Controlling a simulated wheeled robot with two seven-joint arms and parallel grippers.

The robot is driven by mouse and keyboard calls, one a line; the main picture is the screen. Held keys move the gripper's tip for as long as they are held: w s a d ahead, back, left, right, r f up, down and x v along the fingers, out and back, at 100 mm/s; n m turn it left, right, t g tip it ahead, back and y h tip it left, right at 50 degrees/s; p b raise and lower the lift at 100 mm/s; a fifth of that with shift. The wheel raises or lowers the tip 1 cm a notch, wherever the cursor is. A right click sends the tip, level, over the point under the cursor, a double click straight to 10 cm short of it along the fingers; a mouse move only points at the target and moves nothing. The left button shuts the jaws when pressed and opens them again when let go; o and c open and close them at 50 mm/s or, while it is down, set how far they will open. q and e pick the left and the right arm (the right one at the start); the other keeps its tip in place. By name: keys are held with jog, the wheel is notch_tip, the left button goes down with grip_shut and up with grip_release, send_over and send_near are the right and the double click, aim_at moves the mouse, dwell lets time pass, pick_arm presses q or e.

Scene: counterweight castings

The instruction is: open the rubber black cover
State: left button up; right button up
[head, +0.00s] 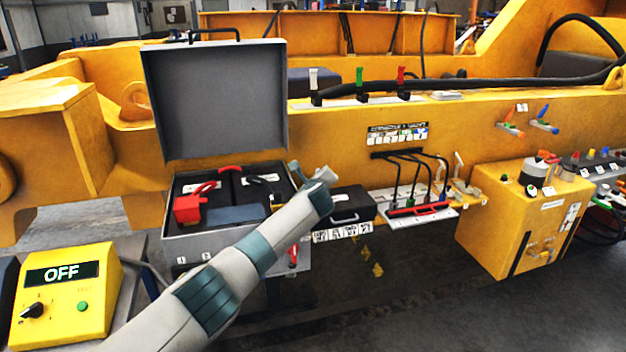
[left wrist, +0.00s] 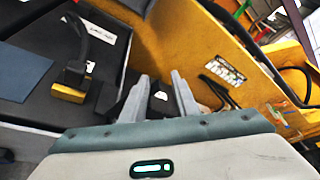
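A low black cover (head: 350,201) with a metal handle on its front is shut, between the open grey case and the cables on the yellow machine. I take it as the rubber black cover; I cannot tell its material. My left arm reaches in from the lower left, and my left gripper (head: 322,176) is above and beside the cover's left end, partly hiding it. In the left wrist view my left gripper (left wrist: 160,92) has its two fingers apart, with dark parts visible beyond them. I see nothing held. My right gripper is in neither view.
The open grey case (head: 172,247) holds a red tool (head: 188,208) and a dark blue block (head: 236,214). Its raised lid (head: 215,100) stands close to my left arm. Several black cables (head: 410,172) hang right of the cover. A yellow box (head: 520,225) stands farther right.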

pick_arm(q)
jog(key=shift+s+d+f, duration=0.15)
jog(key=shift+s+d, duration=0.1)
jog(key=shift+d, duration=0.05)
jog(key=b+v, duration=0.4)
jog(key=v, duration=1.3)
jog(key=shift+a+r, duration=0.2)
jog(key=shift+a, duration=0.05)
